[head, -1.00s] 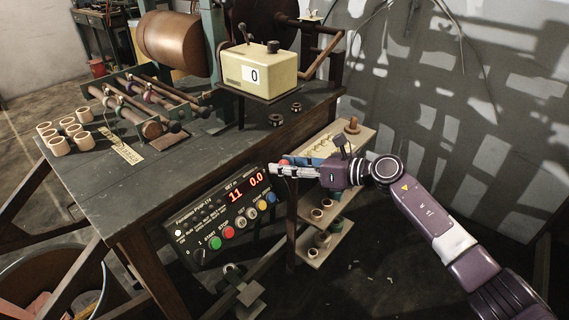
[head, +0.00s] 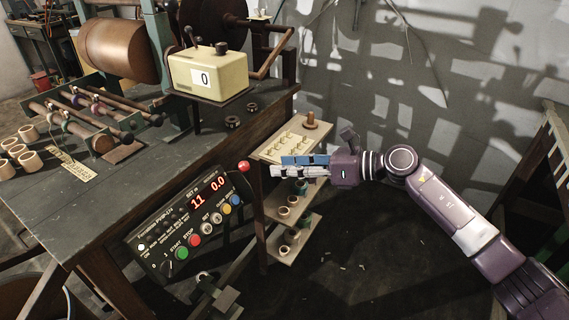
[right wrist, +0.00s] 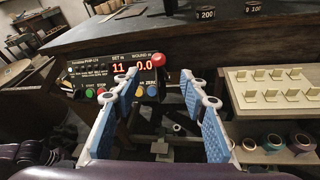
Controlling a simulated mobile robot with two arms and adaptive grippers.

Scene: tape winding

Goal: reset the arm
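My right arm (head: 440,205) reaches in from the lower right in the head view. Its gripper (head: 285,166) points left in front of the small shelf rack. In the right wrist view the gripper (right wrist: 160,80) has two blue-padded fingers well apart, with nothing between them. Beyond them is the control panel (head: 187,218), showing 11 and 0.0, with a red knob (head: 243,166) at its upper corner. A gap separates the fingers from the panel in the head view. My left gripper is in neither view.
The dark workbench (head: 95,190) holds the cream counter box (head: 208,75) and several pale rings (head: 28,134). The shelf rack (head: 290,252) carries small spools close to my right gripper. A wooden frame (head: 535,200) stands at right. Open floor lies below the arm.

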